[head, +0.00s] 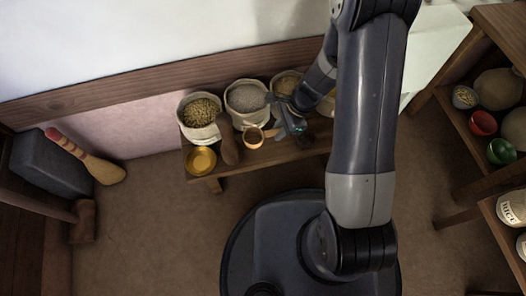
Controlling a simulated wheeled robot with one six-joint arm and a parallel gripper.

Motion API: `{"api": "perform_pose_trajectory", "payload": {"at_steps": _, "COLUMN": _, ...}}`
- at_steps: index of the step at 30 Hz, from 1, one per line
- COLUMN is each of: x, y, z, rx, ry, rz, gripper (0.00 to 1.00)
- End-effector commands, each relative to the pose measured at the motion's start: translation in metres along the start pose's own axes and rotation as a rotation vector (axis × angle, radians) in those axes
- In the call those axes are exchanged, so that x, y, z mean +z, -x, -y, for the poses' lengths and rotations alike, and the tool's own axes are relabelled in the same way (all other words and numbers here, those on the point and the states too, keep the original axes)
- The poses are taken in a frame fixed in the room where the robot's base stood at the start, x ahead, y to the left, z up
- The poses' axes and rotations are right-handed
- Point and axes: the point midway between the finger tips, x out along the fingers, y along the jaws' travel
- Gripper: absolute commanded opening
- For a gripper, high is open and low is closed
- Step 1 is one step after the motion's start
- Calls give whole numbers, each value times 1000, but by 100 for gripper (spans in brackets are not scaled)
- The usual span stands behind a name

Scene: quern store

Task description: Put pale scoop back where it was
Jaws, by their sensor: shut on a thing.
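My gripper (281,126) is over the low wooden bench, in front of the open sacks, and is shut on the short handle of a small round scoop. The pale tan scoop (254,144) has a light rim and a darker inside, and lies to the left of the gripper. From this steep view I cannot tell whether it touches the bench or hangs just above it. The fingers are small and partly hidden by my wrist.
Sacks of greenish grain (200,124), grey grain (246,108) and brown grain (285,82) stand along the bench (213,181). A dark brown object (228,141) and a brass bowl (201,160) are left of the scoop. Shelves with bowls (482,123) stand right.

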Motion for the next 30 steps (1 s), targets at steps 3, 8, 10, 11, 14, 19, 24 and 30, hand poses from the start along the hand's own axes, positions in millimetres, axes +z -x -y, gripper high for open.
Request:
{"api": "perform_pose_trajectory", "payload": {"at_steps": 3, "x": -10, "y": -22, "z": -1, "rx": 4, "ry": -2, "rz": 0, "gripper": 0}}
{"api": "perform_pose_trajectory", "payload": {"at_steps": 8, "x": -21, "y": -48, "z": 0, "rx": 3, "ry": 0, "rz": 0, "gripper": 0}}
{"api": "perform_pose_trajectory", "payload": {"at_steps": 10, "x": -24, "y": -54, "z": 0, "rx": 2, "ry": 0, "rz": 0, "gripper": 0}}
{"api": "perform_pose_trajectory", "payload": {"at_steps": 11, "x": -24, "y": -56, "z": 0, "rx": 2, "ry": 0, "rz": 0, "gripper": 0}}
{"api": "perform_pose_trajectory", "payload": {"at_steps": 14, "x": -29, "y": -66, "z": 0, "rx": 2, "ry": 1, "rz": -1, "gripper": 0}}
{"api": "perform_pose_trajectory", "payload": {"at_steps": 19, "x": -38, "y": -86, "z": 0, "rx": 2, "ry": 1, "rz": -1, "gripper": 0}}
{"api": "perform_pose_trajectory", "payload": {"at_steps": 24, "x": -37, "y": -85, "z": 0, "rx": 1, "ry": 3, "rz": -1, "gripper": 0}}
{"api": "perform_pose_trajectory", "payload": {"at_steps": 30, "x": -38, "y": -87, "z": 0, "rx": 1, "ry": 2, "rz": -1, "gripper": 21}}
